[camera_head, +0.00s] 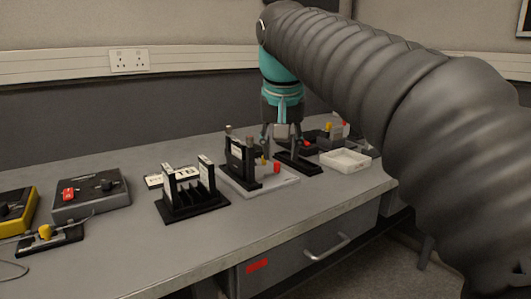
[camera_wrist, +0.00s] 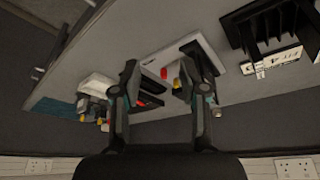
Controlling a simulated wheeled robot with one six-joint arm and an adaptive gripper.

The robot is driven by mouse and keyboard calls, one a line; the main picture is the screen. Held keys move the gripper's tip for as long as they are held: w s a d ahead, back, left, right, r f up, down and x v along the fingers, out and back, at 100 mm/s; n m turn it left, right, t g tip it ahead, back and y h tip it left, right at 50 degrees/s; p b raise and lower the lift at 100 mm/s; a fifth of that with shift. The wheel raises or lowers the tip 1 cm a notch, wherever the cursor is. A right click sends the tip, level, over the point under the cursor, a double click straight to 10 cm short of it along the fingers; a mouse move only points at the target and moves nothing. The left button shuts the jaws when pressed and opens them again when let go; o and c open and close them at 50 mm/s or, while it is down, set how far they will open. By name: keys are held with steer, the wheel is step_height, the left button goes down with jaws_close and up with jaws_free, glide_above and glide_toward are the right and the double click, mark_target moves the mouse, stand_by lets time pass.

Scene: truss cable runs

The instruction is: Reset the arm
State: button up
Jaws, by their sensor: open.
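My gripper (camera_head: 282,143) hangs from my arm over the far part of the bench, fingers pointing down. It is open, and I see nothing held between the fingers. In the wrist view my gripper (camera_wrist: 162,62) shows two spread fingers with a gap between them. A black stand on a white base plate (camera_head: 268,186) is close to the gripper, just left of it and nearer the camera. A red piece (camera_head: 277,167) sits by that stand; it also shows between the fingers in the wrist view (camera_wrist: 164,73).
A black slotted rack (camera_head: 190,200) stands mid-bench. A white tray (camera_head: 345,160) lies right of the gripper. Grey (camera_head: 91,198) and yellow (camera_head: 15,208) control boxes and a small black holder (camera_head: 50,241) stand at left. The bench's front strip is clear.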

steer(key=s+d+f+n, duration=0.1)
steer(key=s+f+n, duration=0.2)
steer(key=f, duration=0.9)
steer(key=s+d+f+m, duration=0.1)
steer(key=s+d+f, duration=0.3)
steer(key=s, duration=0.2)
steer(key=s+d+f, duration=0.3)
steer(key=s+f, duration=0.1)
steer(key=s, duration=0.3)
steer(key=s+d+f+m+t, duration=0.1)
steer(key=s+d+f, duration=0.3)
steer(key=s+f, duration=0.1)
steer(key=shift+s+d+m, duration=0.3)
steer(key=shift+s+d, duration=0.05)
steer(key=shift+s, duration=0.35)
